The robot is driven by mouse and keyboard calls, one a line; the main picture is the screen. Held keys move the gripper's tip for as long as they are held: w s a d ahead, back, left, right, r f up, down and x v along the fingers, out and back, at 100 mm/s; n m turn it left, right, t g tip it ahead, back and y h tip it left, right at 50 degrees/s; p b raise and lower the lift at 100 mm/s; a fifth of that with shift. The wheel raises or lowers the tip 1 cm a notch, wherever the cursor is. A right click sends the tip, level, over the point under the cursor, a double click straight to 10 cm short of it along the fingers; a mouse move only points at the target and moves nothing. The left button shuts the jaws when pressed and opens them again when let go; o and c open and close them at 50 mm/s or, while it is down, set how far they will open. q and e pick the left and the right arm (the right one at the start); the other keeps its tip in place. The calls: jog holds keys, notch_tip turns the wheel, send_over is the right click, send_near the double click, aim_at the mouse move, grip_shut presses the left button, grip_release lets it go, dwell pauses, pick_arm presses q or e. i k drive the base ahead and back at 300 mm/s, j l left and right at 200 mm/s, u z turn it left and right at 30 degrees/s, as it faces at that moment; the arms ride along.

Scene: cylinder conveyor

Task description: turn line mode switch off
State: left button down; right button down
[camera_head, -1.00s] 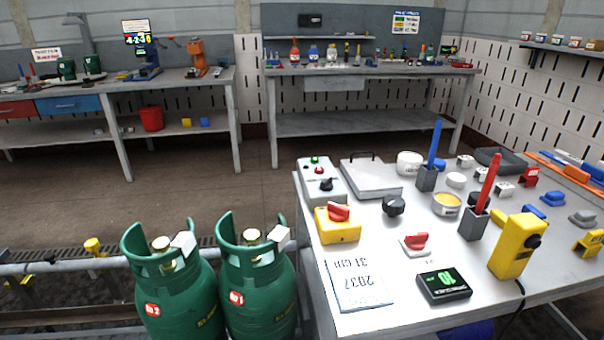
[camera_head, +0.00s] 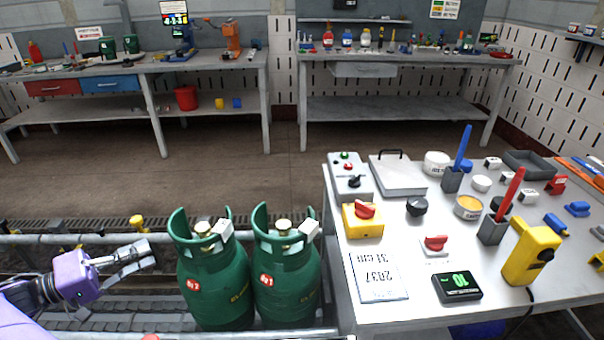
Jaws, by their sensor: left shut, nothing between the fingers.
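A grey control box (camera_head: 349,190) stands at the table's back left corner. It has a green button, a red button and a black selector knob (camera_head: 355,182). In front of it is a yellow box with a red rotary knob (camera_head: 364,209). A small white plate with a red knob (camera_head: 436,243) lies farther right. I cannot read which of these is the line mode switch. My left gripper (camera_head: 146,255) is shut and empty at the left, beside the green cylinders and well apart from the switches. My right gripper is not in view.
Two green gas cylinders (camera_head: 209,275) stand on the conveyor between my left gripper and the white table (camera_head: 402,312). A paper sheet (camera_head: 378,277), a black display (camera_head: 457,287) and a yellow handheld device (camera_head: 530,252) occupy the table's front.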

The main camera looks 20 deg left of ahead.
aim_at(354, 182)
jog(key=i+l, duration=1.15)
jog(key=i, duration=0.15)
